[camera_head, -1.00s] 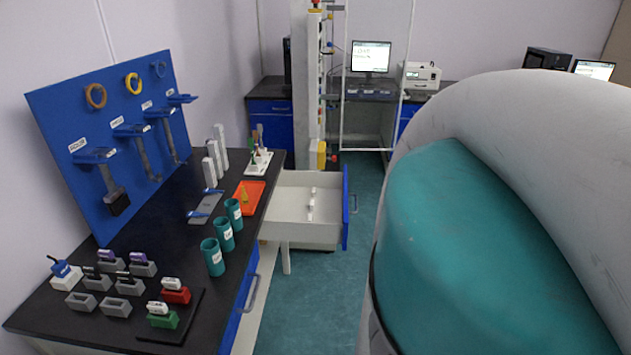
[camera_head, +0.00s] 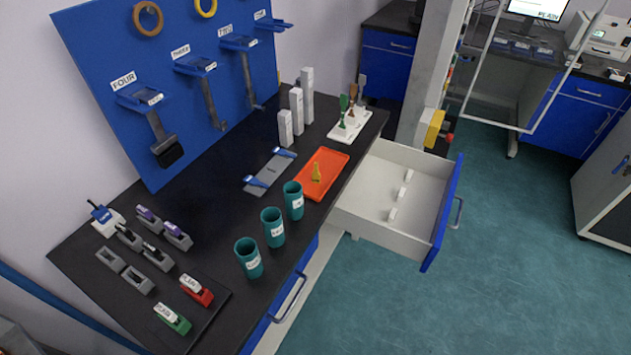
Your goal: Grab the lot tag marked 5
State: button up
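I cannot read a 5 on anything in view. Small tag-like pieces with black tops (camera_head: 129,236) and purple tops (camera_head: 178,234) sit in grey holders at the left of the black bench. Two grey holders (camera_head: 138,281) near them are empty. A red block (camera_head: 196,291) and a green block (camera_head: 172,319), each with a white labelled top, sit on a dark plate at the bench's front. Three teal cups (camera_head: 272,228) carry white labels too small to read. My gripper is not in view.
A blue board (camera_head: 110,80) with rings and hanging tools stands behind the bench (camera_head: 215,220). An orange tray (camera_head: 322,174) holds a yellow item. An open drawer (camera_head: 375,215) with small white pieces juts out at the right. The floor (camera_head: 480,300) beyond is clear.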

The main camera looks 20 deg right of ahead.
aim_at(390, 219)
jog(key=l+u, duration=0.1)
jog(key=u, duration=1.4)
jog(key=l+u, duration=0.4)
jog(key=k+l+u, duration=0.15)
jog(key=u, duration=0.3)
jog(key=k+l+u, duration=0.1)
jog(key=l+u, duration=0.3)
jog(key=k+l+u, duration=0.15)
jog(key=u, duration=0.25)
jog(key=k+l+u, duration=0.25)
jog(key=k+u, duration=0.2)
jog(key=k, duration=0.15)
jog(key=k+z, duration=0.4)
jog(key=k+l+z, duration=0.25)
jog(key=k+z, duration=0.6)
jog(key=k+l+z, duration=0.25)
jog(key=z, duration=0.15)
jog(key=k+l+z, duration=0.45)
